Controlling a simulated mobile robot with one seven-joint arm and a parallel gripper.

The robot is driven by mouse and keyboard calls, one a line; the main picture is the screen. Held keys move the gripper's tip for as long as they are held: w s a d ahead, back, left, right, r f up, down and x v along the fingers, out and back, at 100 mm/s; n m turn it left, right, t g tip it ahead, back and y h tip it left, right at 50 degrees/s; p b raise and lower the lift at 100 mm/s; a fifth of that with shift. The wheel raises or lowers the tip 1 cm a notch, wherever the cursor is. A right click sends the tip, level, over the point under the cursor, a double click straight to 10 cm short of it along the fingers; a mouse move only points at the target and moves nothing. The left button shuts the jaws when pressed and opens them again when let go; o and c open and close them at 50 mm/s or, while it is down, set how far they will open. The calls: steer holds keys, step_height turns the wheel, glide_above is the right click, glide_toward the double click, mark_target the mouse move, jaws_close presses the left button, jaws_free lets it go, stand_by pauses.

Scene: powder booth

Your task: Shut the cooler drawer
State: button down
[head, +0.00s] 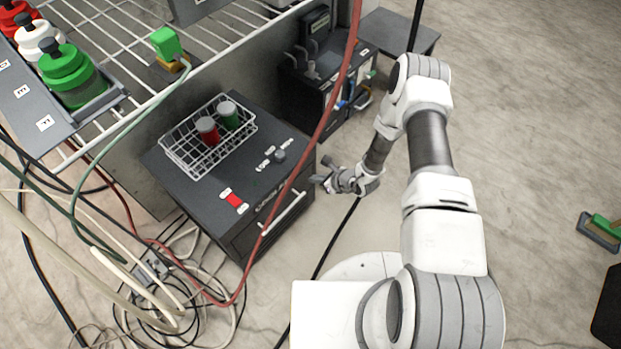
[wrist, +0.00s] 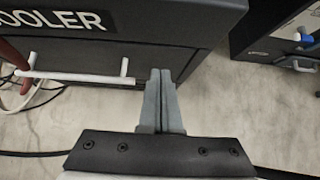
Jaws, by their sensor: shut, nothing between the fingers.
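The cooler (head: 195,192) is a dark grey box on the floor in the middle of the head view. Its drawer (wrist: 190,60) has a white bar handle (head: 283,213) on the front, which also shows in the wrist view (wrist: 85,78) under the "COOLER" lettering. The drawer front looks close to the cooler's front face; I cannot tell whether a small gap is left. My gripper (head: 316,172) is shut and empty, just off the cooler's front right corner. In the wrist view its fingertips (wrist: 160,73) lie right of the handle, over the drawer front's lower edge; contact is unclear.
A wire basket (head: 175,155) with a red and a green jar sits on the cooler. A red hose (head: 330,115) hangs across its front. Loose cables cover the floor at left. Another dark unit (head: 325,90) stands behind. Floor right of my arm is mostly clear.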

steer(key=p+v, duration=0.3)
steer(key=v, duration=0.7)
steer(key=shift+s+d+p, duration=0.3)
steer(key=shift+d+p, duration=0.05)
steer(key=shift+d, duration=0.1)
steer(key=shift+f, duration=0.1)
